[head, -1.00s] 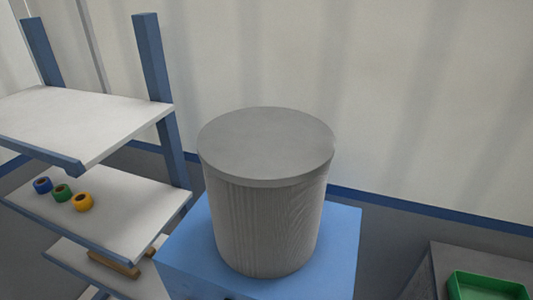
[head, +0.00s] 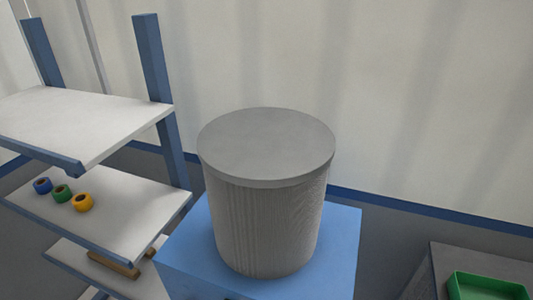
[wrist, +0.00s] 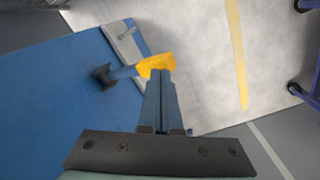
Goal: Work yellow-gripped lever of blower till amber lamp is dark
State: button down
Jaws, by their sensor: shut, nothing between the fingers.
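In the head view a grey ribbed cylinder with a flat round top (head: 266,200) stands on a blue box (head: 345,235), which may be the blower. The lever and my gripper do not show in the head view. No amber lamp is visible in either view.
A shelf rack (head: 85,120) stands at left, with blue (head: 42,185), green (head: 62,193) and yellow (head: 82,202) rings on its middle shelf. A green tray (head: 487,286) sits on a grey surface at lower right. In the wrist view, pale floor (wrist: 200,50) with a yellow stripe lies right of the panel.

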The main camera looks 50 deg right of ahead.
notch_tip(320, 180, down, 10)
jog(key=b, duration=0.7)
notch_tip(320, 180, up, 10)
jog(key=p, duration=1)
jog(key=shift+r+p, duration=0.2)
jog(key=shift+p, duration=0.2)
jog(key=shift+f, duration=0.15)
notch_tip(320, 180, down, 10)
jog(key=b, duration=0.8)
notch_tip(320, 180, up, 10)
jog(key=p, duration=1)
jog(key=shift+r, duration=0.2)
jog(key=shift+f, duration=0.25)
